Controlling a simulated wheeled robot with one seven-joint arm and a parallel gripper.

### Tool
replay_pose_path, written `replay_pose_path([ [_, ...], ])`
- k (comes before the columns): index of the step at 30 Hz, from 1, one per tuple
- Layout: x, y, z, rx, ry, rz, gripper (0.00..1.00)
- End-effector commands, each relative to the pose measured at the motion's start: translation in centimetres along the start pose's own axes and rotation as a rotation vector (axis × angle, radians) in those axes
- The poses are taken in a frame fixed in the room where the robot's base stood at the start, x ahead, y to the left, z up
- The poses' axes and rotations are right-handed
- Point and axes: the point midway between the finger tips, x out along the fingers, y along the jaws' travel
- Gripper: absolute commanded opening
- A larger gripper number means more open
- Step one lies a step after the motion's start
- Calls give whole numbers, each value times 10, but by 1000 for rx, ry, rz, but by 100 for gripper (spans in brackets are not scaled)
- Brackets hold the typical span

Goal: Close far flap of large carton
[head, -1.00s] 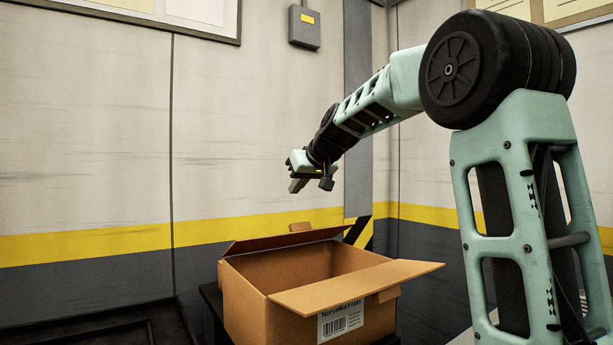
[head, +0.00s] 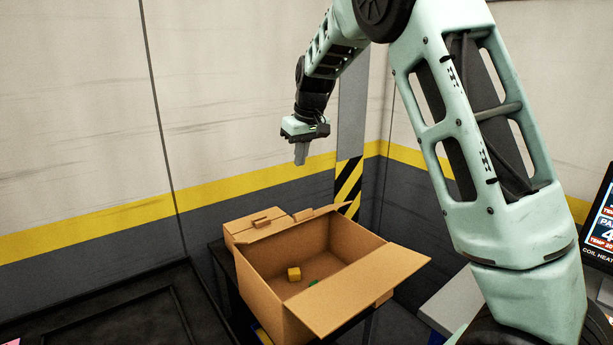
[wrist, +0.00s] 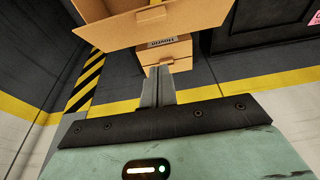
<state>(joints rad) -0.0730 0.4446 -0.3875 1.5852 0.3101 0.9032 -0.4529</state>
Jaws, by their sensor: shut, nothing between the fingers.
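The large carton (head: 283,312) is a brown cardboard box with an open top in the head view. Its near flap (head: 365,287) sticks outward toward the lower right. Its far flap (head: 318,213) shows as a narrow strip along the far rim, seen at a steep angle, so its exact tilt is hard to tell. My gripper (head: 301,155) is shut and empty, pointing down, above and apart from the carton's far side. In the wrist view the shut fingers (wrist: 158,88) point toward the carton (wrist: 160,28), which is cut off by the top edge.
A smaller box (head: 238,227) stands just behind the carton; it also shows in the wrist view (wrist: 165,53). A yellow cube (head: 294,273) and a partly hidden green thing (head: 313,282) lie inside the carton. The wall (head: 240,120) is close behind. The air above the carton is clear.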

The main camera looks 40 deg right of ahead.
Motion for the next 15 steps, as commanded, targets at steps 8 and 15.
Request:
replay_pose_path([
  [8,10,-2,1,-4,-27,2,0],
  [15,53,-2,2,-4,-28,2,0],
])
